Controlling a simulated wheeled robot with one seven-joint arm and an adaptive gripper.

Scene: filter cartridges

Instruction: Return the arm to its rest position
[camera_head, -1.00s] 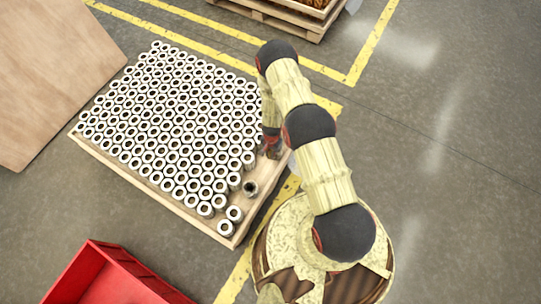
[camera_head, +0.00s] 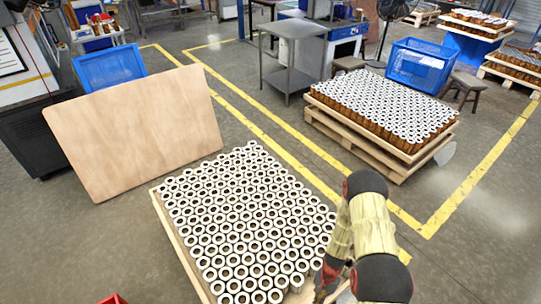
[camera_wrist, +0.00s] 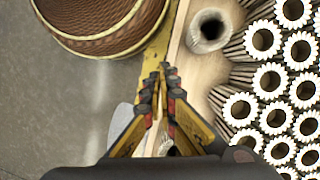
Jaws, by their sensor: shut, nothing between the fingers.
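My gripper (camera_wrist: 163,80) shows in the wrist view with its two fingers together and nothing between them. It points down over the edge of the pallet of cartridges. In the head view my arm comes in from the lower right and bends down at the right edge of that pallet. My gripper's fingertips are not clear there. The filter cartridges (camera_head: 240,215) stand upright in dense rows on a wooden pallet (camera_head: 183,257). In the wrist view a single cartridge (camera_wrist: 195,32) stands apart from the packed rows, just right of the fingers.
A wooden board (camera_head: 135,130) leans behind the near pallet. A second loaded pallet (camera_head: 385,150) stands at the back right, with a blue crate (camera_head: 420,65) beyond it. A steel table (camera_head: 291,60) stands at the back. The floor between the yellow lines is clear.

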